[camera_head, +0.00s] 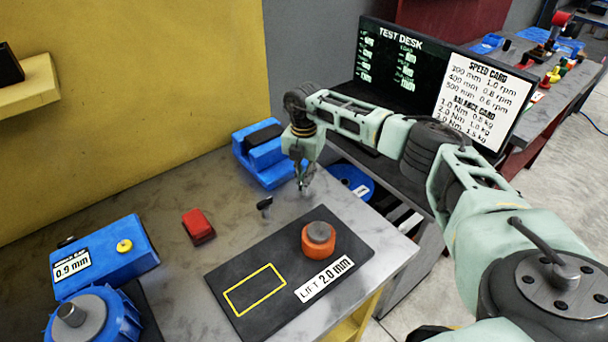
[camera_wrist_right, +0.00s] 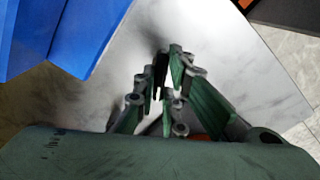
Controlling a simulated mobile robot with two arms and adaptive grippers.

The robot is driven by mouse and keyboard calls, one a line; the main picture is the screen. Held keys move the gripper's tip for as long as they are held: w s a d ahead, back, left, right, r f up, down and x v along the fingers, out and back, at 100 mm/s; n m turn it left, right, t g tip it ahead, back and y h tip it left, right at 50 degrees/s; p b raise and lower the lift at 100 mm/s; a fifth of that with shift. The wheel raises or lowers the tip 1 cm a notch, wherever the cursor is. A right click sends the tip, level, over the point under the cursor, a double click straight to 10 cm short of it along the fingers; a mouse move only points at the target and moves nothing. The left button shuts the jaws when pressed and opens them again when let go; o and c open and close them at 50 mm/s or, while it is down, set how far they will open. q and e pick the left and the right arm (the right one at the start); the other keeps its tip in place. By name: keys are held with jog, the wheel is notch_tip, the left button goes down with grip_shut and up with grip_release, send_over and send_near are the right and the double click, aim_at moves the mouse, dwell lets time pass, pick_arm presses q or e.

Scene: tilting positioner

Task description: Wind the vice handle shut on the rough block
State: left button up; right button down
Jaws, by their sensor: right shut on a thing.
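The blue vice (camera_head: 258,160) stands at the back right of the bench. The dark rough block (camera_head: 263,137) sits in its top; I cannot tell how tightly the jaws meet it. My right gripper (camera_head: 304,187) reaches down just in front and to the right of the vice. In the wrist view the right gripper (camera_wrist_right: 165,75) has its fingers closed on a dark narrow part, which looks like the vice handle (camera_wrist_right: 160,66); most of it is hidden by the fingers. The blue vice body (camera_wrist_right: 60,35) is at the upper left there. My left gripper is not in view.
A small black T-shaped piece (camera_head: 265,205) is left of the gripper. A red block (camera_head: 198,226) lies further left. A dark mat (camera_head: 225,275) holds an orange-and-grey round piece (camera_head: 318,240). A blue gauge box (camera_head: 110,258) stands left; a blue disc (camera_head: 352,183) lies right.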

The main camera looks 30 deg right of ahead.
jog(key=shift+w+d+r+m, duration=0.15)
jog(key=shift+r+m, duration=0.1)
jog(key=shift+m, duration=0.35)
jog(key=c, duration=2.1)
grip_release()
jog(key=shift+o, duration=1.4)
jog(key=shift+f, duration=0.15)
notch_tip(320, 180, up, 12)
